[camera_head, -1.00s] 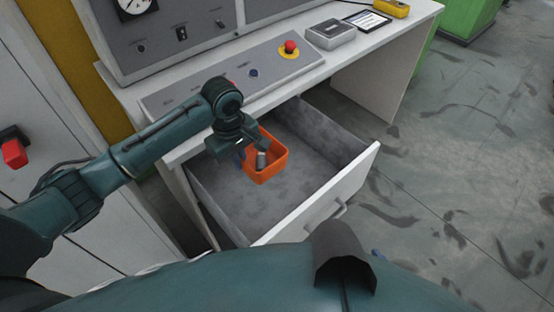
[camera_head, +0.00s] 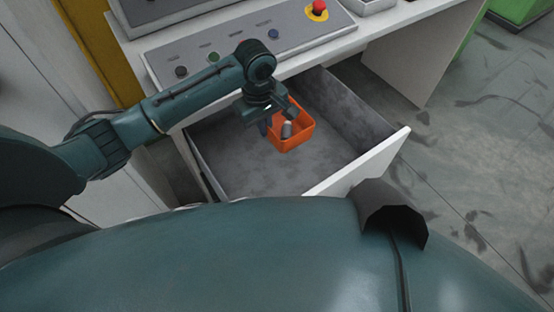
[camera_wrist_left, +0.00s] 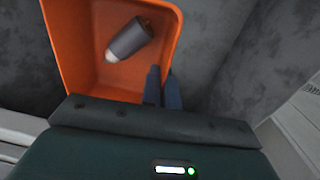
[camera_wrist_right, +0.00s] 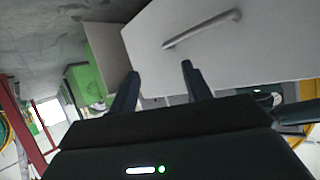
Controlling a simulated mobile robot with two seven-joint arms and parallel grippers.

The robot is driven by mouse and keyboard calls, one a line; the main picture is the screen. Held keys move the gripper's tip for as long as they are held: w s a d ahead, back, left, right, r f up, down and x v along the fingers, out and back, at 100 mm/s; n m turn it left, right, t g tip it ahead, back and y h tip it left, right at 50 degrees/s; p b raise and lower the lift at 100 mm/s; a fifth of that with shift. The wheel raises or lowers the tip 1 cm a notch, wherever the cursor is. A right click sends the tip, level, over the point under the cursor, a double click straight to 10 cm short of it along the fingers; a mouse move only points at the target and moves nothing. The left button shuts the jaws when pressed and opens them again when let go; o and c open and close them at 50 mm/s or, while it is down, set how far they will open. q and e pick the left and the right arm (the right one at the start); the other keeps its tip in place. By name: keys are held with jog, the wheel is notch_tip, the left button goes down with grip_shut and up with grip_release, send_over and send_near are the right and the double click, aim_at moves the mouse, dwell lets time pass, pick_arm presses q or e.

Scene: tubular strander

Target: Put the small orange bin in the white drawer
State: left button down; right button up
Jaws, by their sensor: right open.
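The small orange bin (camera_head: 292,138) is inside the open white drawer (camera_head: 362,162), towards its back. It also shows in the left wrist view (camera_wrist_left: 85,50), with a grey cylinder (camera_wrist_left: 128,40) lying in it. My left gripper (camera_head: 268,127) is at the bin's left side in the head view. In the left wrist view its fingers (camera_wrist_left: 163,90) are close together, pinching the bin's side wall. Whether the bin's base touches the drawer floor is unclear. My right gripper (camera_wrist_right: 160,83) is open and empty, before the drawer's front and its handle (camera_wrist_right: 202,28); the head view does not show it.
The desk's control panel (camera_head: 245,45) with a red button (camera_head: 317,9) lies above the drawer. The grey drawer floor (camera_head: 235,165) is bare left of and in front of the bin. Open floor (camera_head: 480,150) lies to the right.

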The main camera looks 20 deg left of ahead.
pick_arm(q)
notch_tip(320, 180, down, 11)
jog(key=b, duration=0.4)
jog(key=shift+f, duration=0.1)
notch_tip(320, 180, down, 2)
jog(key=shift+f+b, duration=0.25)
jog(key=shift+b, duration=0.25)
jog(key=shift+f, duration=0.2)
jog(key=shift+r, duration=0.1)
pick_arm(e)
jog(key=shift+s+d+f+m+t, duration=0.2)
jog(key=shift+d+m+t, duration=0.15)
jog(key=shift+t, duration=0.45)
pick_arm(q)
jog(key=c, duration=1.7)
grip_release()
pick_arm(e)
jog(key=shift+f, duration=0.4)
